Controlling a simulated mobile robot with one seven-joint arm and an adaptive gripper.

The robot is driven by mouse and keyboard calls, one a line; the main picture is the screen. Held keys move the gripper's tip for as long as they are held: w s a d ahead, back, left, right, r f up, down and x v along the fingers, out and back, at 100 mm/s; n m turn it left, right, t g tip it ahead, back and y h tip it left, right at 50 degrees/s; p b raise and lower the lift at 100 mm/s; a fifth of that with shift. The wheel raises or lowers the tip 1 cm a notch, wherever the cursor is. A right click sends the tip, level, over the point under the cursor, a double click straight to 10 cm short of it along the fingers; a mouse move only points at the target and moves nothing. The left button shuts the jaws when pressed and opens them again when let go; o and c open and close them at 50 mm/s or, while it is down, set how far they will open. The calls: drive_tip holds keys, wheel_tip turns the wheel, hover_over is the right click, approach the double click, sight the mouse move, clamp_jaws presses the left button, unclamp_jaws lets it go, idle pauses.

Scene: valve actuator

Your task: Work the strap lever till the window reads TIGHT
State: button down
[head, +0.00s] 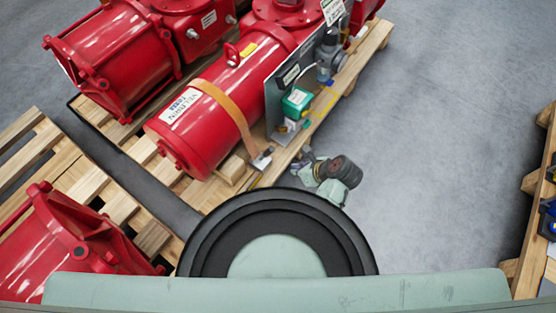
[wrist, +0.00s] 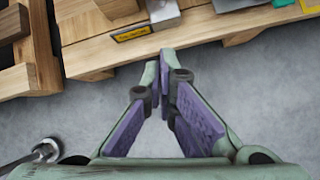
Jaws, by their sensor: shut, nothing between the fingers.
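An orange strap (head: 226,103) runs over the red actuator cylinder (head: 190,130) on a wooden pallet. It ends at a small grey metal fitting with a dark end (head: 262,159), probably the strap lever, at the pallet's edge. In the wrist view, a grey metal part (wrist: 163,11) and a yellow label strip (wrist: 132,33) sit at the pallet edge. The strip's lettering is too small to read, and I cannot make out the window. My gripper (wrist: 161,65) is shut and empty, over the floor just in front of the pallet edge, apart from the fitting.
A green box (head: 296,101) and a grey panel stand on the same pallet, right of the fitting. Other red actuators (head: 70,245) stand on pallets at left. Open grey floor (head: 440,110) lies to the right, with another pallet (head: 535,220) at the far right.

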sight(266, 155)
drive_tip(key=w+a+f, duration=0.6)
drive_tip(key=w, duration=0.1)
drive_tip(key=shift+a+f, duration=0.3)
idle(0.4)
drive_tip(key=shift+w+a+r+h+p, duration=0.2)
drive_tip(key=shift+a+r+h+p, duration=0.15)
drive_tip(key=shift+p, duration=0.25)
